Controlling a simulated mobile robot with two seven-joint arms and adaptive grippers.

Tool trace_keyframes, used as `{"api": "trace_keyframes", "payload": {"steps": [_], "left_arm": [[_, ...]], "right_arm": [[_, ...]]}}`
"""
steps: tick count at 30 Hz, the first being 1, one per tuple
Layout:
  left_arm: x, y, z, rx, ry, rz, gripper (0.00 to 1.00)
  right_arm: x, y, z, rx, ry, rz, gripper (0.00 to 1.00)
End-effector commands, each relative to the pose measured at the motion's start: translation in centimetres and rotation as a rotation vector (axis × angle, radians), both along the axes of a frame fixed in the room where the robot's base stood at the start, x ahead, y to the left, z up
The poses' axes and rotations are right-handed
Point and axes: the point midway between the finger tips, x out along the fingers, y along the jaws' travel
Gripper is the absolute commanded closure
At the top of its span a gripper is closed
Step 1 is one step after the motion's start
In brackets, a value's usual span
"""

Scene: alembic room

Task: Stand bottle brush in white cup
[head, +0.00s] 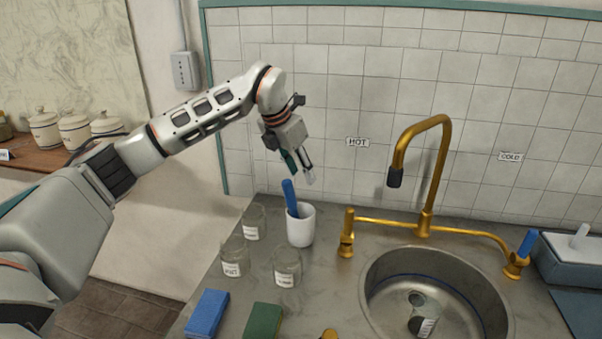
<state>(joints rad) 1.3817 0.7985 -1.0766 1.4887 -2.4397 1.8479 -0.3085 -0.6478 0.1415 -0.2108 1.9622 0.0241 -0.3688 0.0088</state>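The white cup (301,229) stands upright on the steel counter, left of the sink. A blue handle (290,200) sticks up out of it, tilted to the left; it appears to be the bottle brush. Its lower end is hidden inside the cup. My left gripper (300,168) is just above the handle's top, with its fingers pointing down. The fingers look apart with nothing between them, and the handle appears clear of them. My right gripper does not show.
Labelled glass jars (287,267) stand left of and in front of the cup. A blue block (207,313) and a green block (262,321) lie nearer. The gold faucet (425,222) and sink (372,290) are to the right. A tiled wall (340,90) rises behind.

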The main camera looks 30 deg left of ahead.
Motion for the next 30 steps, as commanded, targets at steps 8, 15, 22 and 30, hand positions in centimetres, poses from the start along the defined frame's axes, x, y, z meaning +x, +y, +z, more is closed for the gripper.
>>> {"api": "trace_keyframes", "payload": {"steps": [8, 15, 22, 30], "left_arm": [[-1.9, 0.8, 5.3, 0.001, -0.007, 0.0, 0.61], [-3.5, 1.3, 8.9, 0.001, -0.003, 0.001, 0.61], [-4.1, 1.5, 10.1, 0.001, -0.001, 0.0, 0.61], [-4.1, 1.4, 10.1, 0.0, -0.001, 0.0, 0.61]], "right_arm": [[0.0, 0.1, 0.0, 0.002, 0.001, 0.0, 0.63], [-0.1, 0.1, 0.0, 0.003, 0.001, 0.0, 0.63], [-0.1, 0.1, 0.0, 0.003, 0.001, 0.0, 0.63], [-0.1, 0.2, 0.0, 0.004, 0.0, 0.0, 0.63]]}}
